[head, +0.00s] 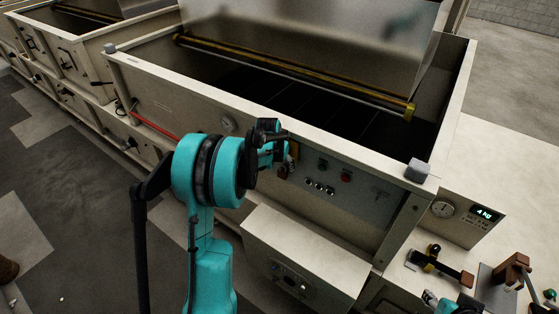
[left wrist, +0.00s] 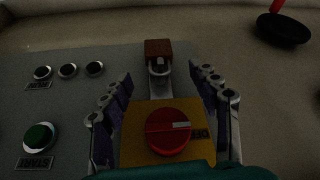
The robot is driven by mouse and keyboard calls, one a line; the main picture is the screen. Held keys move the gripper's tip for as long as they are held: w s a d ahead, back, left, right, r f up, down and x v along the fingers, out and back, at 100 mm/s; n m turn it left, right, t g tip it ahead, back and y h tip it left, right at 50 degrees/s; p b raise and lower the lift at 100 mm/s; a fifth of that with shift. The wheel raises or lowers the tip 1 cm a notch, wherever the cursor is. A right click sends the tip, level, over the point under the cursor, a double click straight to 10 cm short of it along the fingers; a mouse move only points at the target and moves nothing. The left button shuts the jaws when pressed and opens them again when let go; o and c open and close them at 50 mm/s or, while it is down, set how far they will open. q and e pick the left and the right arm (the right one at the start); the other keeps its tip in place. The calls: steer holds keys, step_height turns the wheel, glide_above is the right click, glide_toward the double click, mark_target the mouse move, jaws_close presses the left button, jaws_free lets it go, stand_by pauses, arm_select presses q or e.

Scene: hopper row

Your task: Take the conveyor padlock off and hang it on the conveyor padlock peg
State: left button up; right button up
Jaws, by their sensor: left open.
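The padlock (left wrist: 158,49) has a red-brown body and a grey metal shackle. In the left wrist view it sits just above the yellow plate of a red rotary switch (left wrist: 168,132) marked OFF. My left gripper (left wrist: 160,73) is open, with one finger on each side of the padlock and gaps on both sides. In the head view my left gripper (head: 278,142) is at the front panel of the hopper, and my wrist hides most of the padlock area. I cannot pick out the conveyor padlock peg.
The panel (head: 335,185) carries buttons, with a green START button (left wrist: 39,137) left of the switch. A grey box (head: 300,265) juts out below. A black round thing (left wrist: 283,30) shows upper right.

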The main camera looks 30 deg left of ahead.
mark_target(283, 166)
arm_select(q)
steer(key=x, duration=0.4)
steer(key=shift+f+b, duration=0.1)
steer(key=shift+b, duration=0.2)
steer(key=c, duration=1.3)
steer(key=o, duration=1.3)
